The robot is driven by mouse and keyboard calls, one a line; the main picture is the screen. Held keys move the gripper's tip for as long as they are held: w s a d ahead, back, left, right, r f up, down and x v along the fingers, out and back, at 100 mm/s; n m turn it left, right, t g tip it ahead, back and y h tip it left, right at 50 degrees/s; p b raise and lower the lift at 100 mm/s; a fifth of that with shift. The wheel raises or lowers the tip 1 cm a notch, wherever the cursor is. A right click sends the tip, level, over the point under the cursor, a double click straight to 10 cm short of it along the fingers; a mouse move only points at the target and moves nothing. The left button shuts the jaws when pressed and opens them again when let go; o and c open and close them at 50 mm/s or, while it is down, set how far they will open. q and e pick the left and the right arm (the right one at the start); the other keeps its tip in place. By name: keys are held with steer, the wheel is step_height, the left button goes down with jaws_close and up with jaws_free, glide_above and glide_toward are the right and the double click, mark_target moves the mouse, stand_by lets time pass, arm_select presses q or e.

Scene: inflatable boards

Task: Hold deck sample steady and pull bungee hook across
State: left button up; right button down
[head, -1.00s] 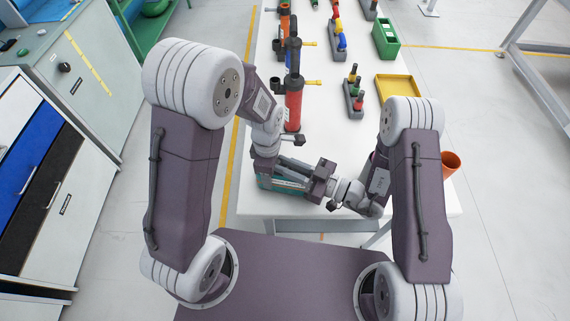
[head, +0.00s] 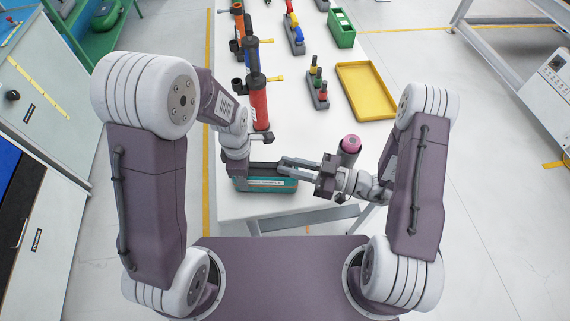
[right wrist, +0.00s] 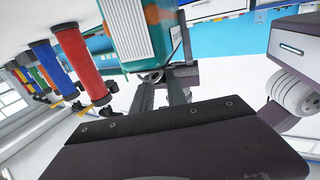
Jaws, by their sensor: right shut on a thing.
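The deck sample (head: 270,185), a teal block with a pale label strip, lies at the table's near edge. In the right wrist view its teal and grey end (right wrist: 137,38) is just beyond my fingertips. My left gripper (head: 240,172) is at the deck sample's left end; its fingers are mostly hidden by its own wrist. My right gripper (head: 285,163) points left over the deck sample's top. In the right wrist view its fingers (right wrist: 160,84) are close together at a small dark piece, seemingly the bungee hook, which is too small to make out clearly.
A pink-topped dark cylinder (head: 350,146) stands just behind my right wrist. Red and blue pump-like cylinders (head: 259,106) stand behind the deck sample. A yellow tray (head: 366,92), a green bin (head: 341,28) and a grey rack (head: 317,92) are further back. The table's middle is clear.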

steer(key=c, duration=1.6)
jaws_free()
steer(key=v, duration=1.2)
steer(key=shift+s, duration=0.1)
arm_select(q)
steer(key=o, duration=1.6)
